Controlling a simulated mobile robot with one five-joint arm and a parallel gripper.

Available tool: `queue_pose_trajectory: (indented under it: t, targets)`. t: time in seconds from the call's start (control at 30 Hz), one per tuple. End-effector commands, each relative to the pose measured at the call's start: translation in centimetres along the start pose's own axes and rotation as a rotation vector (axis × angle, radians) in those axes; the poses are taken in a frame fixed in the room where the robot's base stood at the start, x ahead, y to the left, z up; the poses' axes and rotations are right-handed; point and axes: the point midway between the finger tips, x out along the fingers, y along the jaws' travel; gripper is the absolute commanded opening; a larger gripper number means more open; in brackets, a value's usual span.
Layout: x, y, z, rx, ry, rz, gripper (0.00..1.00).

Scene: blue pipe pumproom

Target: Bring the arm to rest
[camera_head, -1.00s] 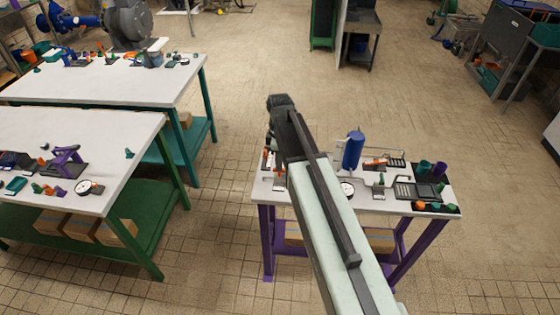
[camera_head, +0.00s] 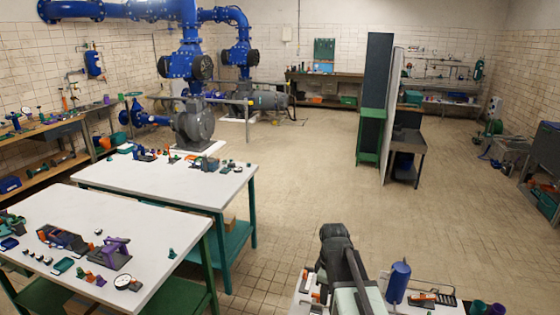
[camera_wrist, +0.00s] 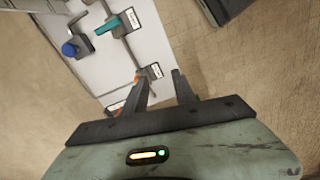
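My arm (camera_head: 345,270) reaches up from the bottom of the head view, over the left part of a small white-topped table (camera_head: 440,309). My gripper is not clear in the head view. I see nothing held. The left finger overlaps the table in the picture, close to small orange parts (camera_wrist: 116,105); I cannot tell whether it touches anything.
A blue cylinder (camera_head: 398,282) stands on the small table, right of my arm. Two white worktables (camera_head: 160,190) (camera_head: 75,222) with small parts are at the left. A grey cart (camera_head: 407,150) stands by a partition. The middle floor is open.

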Motion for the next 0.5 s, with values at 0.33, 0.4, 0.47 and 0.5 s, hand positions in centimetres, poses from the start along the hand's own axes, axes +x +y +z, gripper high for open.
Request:
queue_pose_trajectory:
  t: [0.33,0.4,0.47,0.5]
  targets:
    - [0.0,-7.3,4.4,0.922,0.001,0.003,0.33]
    - [0.0,-7.0,4.3,1.016,0.001,0.003,0.33]
    - [0.0,-7.0,4.2,1.06,0.001,0.003,0.33]
    - [0.0,-7.0,4.2,1.073,0.001,0.003,0.33]
